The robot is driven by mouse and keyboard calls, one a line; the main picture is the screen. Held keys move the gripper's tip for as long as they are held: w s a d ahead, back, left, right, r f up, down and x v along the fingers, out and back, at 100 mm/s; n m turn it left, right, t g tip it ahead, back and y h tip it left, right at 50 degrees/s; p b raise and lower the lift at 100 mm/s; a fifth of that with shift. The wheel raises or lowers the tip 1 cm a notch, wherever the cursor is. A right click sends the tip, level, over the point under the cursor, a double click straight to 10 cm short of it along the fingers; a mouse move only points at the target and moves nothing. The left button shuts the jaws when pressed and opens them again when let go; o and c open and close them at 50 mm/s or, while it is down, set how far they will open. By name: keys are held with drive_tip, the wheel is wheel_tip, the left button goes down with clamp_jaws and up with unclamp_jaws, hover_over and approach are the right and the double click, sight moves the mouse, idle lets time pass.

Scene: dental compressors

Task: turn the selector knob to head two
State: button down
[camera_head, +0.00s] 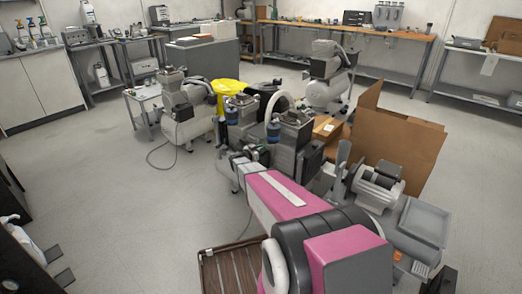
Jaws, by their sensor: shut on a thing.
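A dental compressor unit with two grey pump heads (291,128) and blue filters stands mid-floor. My pink and grey arm reaches away from the lower right toward its front. My gripper (256,152) is small and dark in the camera_head view, at the front of this unit. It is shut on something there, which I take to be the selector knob. The knob itself and its head markings are hidden or too small to make out, so its setting cannot be read.
Another compressor (188,110) stands to the left and one (326,75) behind. An open cardboard box (405,145) and a motor (377,185) on a bench are close to the right of my arm. A brown slatted surface (228,272) lies below.

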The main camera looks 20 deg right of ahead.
drive_tip(key=shift+r, duration=0.1)
idle(0.3)
drive_tip(key=c, duration=1.1)
unclamp_jaws()
drive_tip(key=shift+c, duration=0.2)
drive_tip(key=v, duration=1)
drive_tip(key=shift+s+a, duration=0.2)
drive_tip(key=shift+a, duration=0.15)
